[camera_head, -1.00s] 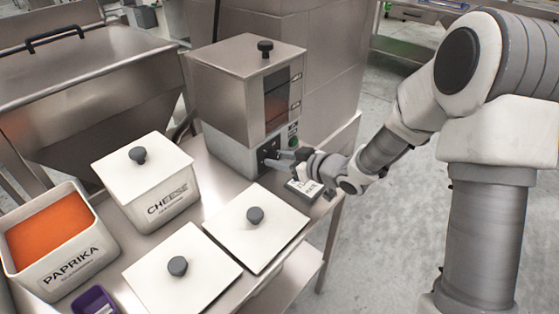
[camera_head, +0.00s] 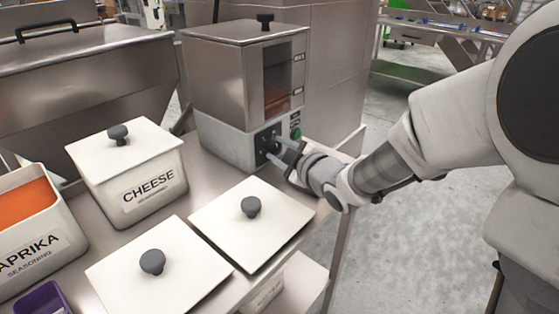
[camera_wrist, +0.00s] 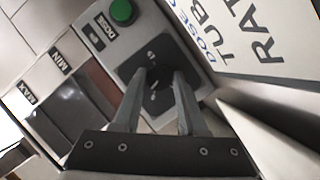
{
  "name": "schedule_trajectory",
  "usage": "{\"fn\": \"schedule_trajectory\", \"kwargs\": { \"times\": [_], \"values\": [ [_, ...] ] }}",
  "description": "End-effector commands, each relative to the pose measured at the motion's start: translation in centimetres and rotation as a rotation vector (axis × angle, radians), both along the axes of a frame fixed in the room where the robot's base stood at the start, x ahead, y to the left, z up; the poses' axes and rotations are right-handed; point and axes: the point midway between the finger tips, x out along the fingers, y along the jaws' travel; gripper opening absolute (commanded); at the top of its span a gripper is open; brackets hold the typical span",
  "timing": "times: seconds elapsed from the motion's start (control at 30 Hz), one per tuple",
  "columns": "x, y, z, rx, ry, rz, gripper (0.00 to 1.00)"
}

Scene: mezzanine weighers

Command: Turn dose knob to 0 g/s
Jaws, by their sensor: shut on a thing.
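The dose knob (camera_wrist: 157,84) is a small dark knob on a black dial plate, on the front of the steel dosing machine (camera_head: 222,140). In the wrist view the two fingers of my gripper (camera_wrist: 158,85) reach onto the plate and are shut on the knob, one finger on each side. The fingers hide much of the knob and the dial markings, so I cannot read its setting. In the head view my gripper (camera_head: 275,150) meets the machine's front face at the dial.
A green button (camera_wrist: 122,11) sits beside the dial, near the DOSE label. A white printed card (camera_wrist: 248,35) is close to the gripper. On the table are a CHEESE bin (camera_head: 150,190), a PAPRIKA bin (camera_head: 30,255) and two flat white lids (camera_head: 225,230).

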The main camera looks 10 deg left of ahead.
Motion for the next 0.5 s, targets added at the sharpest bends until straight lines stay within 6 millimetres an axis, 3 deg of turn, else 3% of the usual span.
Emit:
{"fn": "schedule_trajectory", "kwargs": {
  "times": [0.5],
  "values": [
    [-0.09, 0.03, -0.27, -0.161, -0.267, 0.0, 0.0]
  ]
}}
